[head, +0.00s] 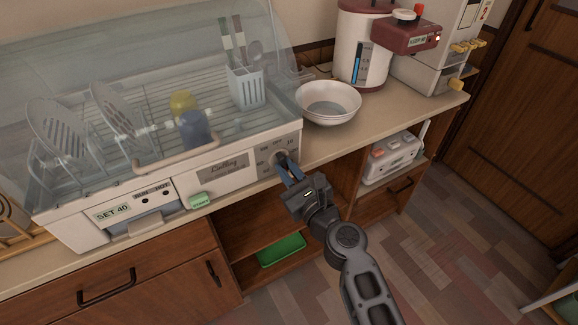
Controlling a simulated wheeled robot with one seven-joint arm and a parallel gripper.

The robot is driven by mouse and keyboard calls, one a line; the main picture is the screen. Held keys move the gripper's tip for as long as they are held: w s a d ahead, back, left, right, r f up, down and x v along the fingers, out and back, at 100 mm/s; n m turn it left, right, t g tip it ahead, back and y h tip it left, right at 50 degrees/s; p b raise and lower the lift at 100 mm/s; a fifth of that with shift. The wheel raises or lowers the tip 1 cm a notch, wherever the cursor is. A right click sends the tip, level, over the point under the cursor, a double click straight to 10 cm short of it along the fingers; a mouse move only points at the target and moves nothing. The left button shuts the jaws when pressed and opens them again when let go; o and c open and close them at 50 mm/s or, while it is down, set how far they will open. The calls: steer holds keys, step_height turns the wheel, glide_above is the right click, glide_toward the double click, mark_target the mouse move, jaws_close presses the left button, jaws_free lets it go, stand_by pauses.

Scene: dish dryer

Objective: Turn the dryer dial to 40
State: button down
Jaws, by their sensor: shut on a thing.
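The dish dryer (150,190) stands on the counter at the left, with a clear cover over its wire rack. Its dial (280,158) is at the right end of the front panel, with small printed numbers around it. My gripper (284,165) reaches the dial from the lower right, and its blue fingers are shut on it. The fingers hide most of the dial, so I cannot read where it points. A label on the left of the front reads "SET 40" (113,212).
Plates, cups and a utensil holder (245,87) are in the rack. A white bowl (330,103) and a red-and-white dispenser (364,45) stand to the right. Open shelves with a green tray (281,250) lie below.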

steer(key=shift+s+f+m+p, duration=0.15)
steer(key=shift+m+p, duration=0.15)
steer(key=shift+m, duration=0.9)
steer(key=c, duration=1.1)
jaws_free()
steer(key=shift+a, duration=0.1)
steer(key=shift+p+v, duration=0.3)
steer(key=shift+v, duration=3.6)
